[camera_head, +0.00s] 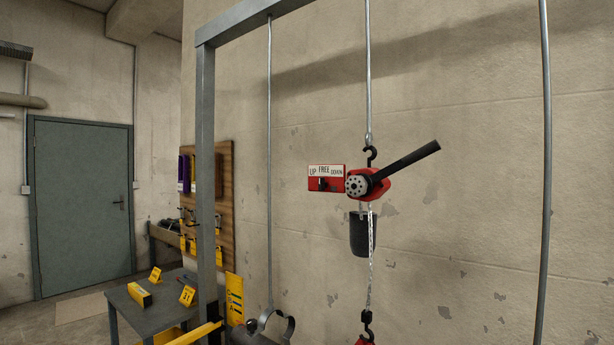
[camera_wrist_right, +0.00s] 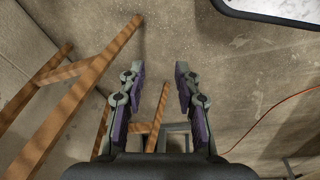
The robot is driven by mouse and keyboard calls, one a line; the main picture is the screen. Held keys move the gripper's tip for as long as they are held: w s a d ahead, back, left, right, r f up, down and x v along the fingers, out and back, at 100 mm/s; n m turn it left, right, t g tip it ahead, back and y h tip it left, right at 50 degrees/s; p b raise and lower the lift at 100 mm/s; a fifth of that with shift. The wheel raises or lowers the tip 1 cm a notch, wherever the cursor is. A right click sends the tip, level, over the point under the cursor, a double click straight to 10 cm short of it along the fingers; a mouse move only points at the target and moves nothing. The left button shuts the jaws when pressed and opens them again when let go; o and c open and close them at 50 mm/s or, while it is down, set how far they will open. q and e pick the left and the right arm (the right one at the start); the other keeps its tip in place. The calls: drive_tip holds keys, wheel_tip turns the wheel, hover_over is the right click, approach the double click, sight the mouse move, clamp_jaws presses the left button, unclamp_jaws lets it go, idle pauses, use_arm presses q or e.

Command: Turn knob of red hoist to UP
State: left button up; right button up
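The red hoist (camera_head: 371,185) hangs from a rod by a black hook in the head view, with a black lever pointing up and to the right. A red plate (camera_head: 326,179) at its left side carries a label reading UP, FREE, DOWN. A small dark knob (camera_head: 322,184) sits below the label, near FREE; its exact setting is too small to tell. A chain runs down to a lower hook. My right gripper (camera_wrist_right: 155,80) shows in the right wrist view, open and empty above the floor, with its fingers apart. My left gripper is in neither view.
A grey metal frame (camera_head: 206,150) stands left of the hoist. A rod with a pipe clamp (camera_head: 272,325) hangs inside it. A table (camera_head: 160,314) with yellow markers stands at the lower left. The space around the hoist is clear.

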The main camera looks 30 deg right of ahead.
drive_tip(key=w+a+r+t+p, duration=0.1)
drive_tip(key=w+r, duration=0.3)
drive_tip(key=r, duration=0.8)
drive_tip(key=w+r+p, duration=0.2)
drive_tip(key=w+r, duration=0.2)
drive_tip(key=r, duration=0.8)
drive_tip(key=w+a+r+t+p, duration=0.1)
drive_tip(key=w+r, duration=0.3)
drive_tip(key=r, duration=0.8)
drive_tip(key=m+t+h, duration=0.3)
drive_tip(key=m+h, duration=1.1)
drive_tip(key=h, duration=0.2)
approach(319, 181)
drive_tip(key=p+x, duration=0.5)
drive_tip(key=x, duration=0.3)
drive_tip(key=shift+s+d+p, duration=0.1)
drive_tip(key=shift+d+p, duration=0.05)
drive_tip(key=shift+p, duration=0.2)
drive_tip(key=shift+d, duration=0.15)
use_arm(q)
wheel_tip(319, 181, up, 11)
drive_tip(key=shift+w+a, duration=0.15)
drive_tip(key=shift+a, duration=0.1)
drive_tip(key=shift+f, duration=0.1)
